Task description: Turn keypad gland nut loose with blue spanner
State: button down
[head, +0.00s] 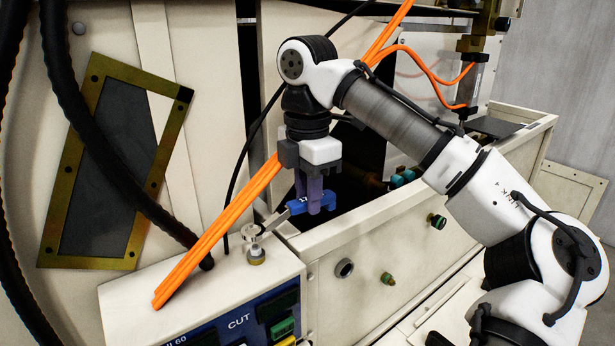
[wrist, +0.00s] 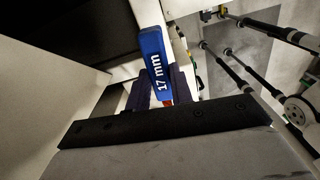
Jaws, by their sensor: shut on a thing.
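My gripper (head: 313,207) is shut on the blue handle (head: 296,206) of the spanner, with its purple fingers pointing down. In the wrist view the handle (wrist: 156,62) reads "17 mm" and sits between the fingers (wrist: 160,95). The spanner's metal end (head: 273,222) points left and down toward the gland nut (head: 252,233) on top of the keypad box (head: 130,296). The metal end is close to the nut; I cannot tell whether its jaw is around it. A brass base (head: 256,255) shows below the nut. The wrist view does not clearly show the nut.
Thick orange cables (head: 225,225) run down to the box just left of the nut. A thin black cable (head: 240,150) and a thick black hose (head: 95,150) are farther left. A cream trough wall (head: 400,235) with knobs stands right of the box, below my arm.

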jog(key=s+a+m, duration=0.1)
jog(key=s+m, duration=1)
jog(key=m, duration=0.4)
jog(key=shift+s+a+f+p, duration=0.3)
jog(key=shift+s+a+f, duration=0.1)
jog(key=shift+f, duration=0.05)
jog(key=shift+f, duration=0.15)
dwell(0.5)
jog(key=shift+f, duration=0.45)
jog(key=shift+f, duration=0.2)
dwell(0.9)
jog(key=shift+f, duration=0.4)
jog(key=shift+f, duration=0.1)
dwell(0.3)
